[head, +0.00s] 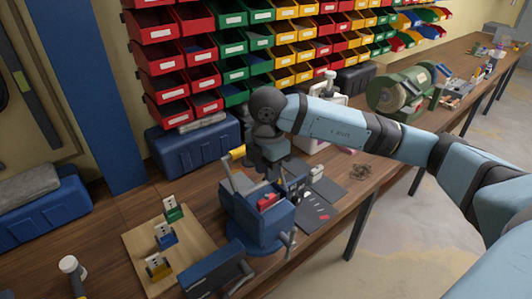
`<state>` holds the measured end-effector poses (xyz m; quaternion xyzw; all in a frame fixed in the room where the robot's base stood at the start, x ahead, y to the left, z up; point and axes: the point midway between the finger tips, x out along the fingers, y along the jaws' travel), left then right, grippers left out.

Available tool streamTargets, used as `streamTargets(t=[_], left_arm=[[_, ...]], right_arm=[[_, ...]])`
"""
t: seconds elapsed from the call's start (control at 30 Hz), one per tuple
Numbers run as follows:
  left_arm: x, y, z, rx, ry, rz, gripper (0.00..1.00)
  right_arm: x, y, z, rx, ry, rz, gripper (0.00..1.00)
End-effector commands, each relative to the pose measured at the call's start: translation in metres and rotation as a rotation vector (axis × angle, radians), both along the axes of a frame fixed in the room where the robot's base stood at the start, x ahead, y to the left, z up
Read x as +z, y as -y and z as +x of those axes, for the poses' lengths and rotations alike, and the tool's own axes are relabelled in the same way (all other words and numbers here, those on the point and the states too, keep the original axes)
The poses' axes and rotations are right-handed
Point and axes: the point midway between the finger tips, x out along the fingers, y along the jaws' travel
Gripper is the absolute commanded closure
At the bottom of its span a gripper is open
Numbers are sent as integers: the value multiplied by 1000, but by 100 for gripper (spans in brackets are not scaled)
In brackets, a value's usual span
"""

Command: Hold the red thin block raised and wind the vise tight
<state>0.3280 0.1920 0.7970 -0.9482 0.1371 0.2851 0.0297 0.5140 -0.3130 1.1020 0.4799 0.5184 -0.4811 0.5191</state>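The red thin block (268,201) shows as a small red patch at the top of the blue vise (258,225), by its jaws. I cannot tell whether the jaws touch it or how high it sits in them. The vise stands on the workbench, with a grey handle (290,241) at its front right. My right gripper (271,173) points down just above and behind the vise, close to the red block. Its fingertips are dark and small, so I cannot tell whether they are open, shut or touching the block. My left gripper is not in view.
A wooden board (142,246) with small upright socket pieces lies left of the vise. A dark blue box-like part (213,272) is at the front. Blue cases (188,144), a green bench grinder (398,90) and coloured bins line the back. Bare bench (110,215) shows at left.

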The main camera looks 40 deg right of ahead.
Motion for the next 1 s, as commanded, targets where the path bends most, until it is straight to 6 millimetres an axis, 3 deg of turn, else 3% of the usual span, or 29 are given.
streamTargets(t=[0.2, 0.4, 0.87, 0.97, 1.0], left_arm=[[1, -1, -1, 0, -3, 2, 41], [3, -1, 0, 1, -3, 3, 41], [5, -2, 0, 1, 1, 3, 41], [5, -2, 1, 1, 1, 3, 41], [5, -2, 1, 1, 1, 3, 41]], right_arm=[[-43, 0, 0, 0, -3, 1, 74], [-70, 0, 0, 0, -1, 2, 74], [-82, -1, 0, 1, 1, 2, 74], [-82, -1, 0, 1, 1, 2, 97], [-82, -1, 0, 1, 1, 2, 100]])
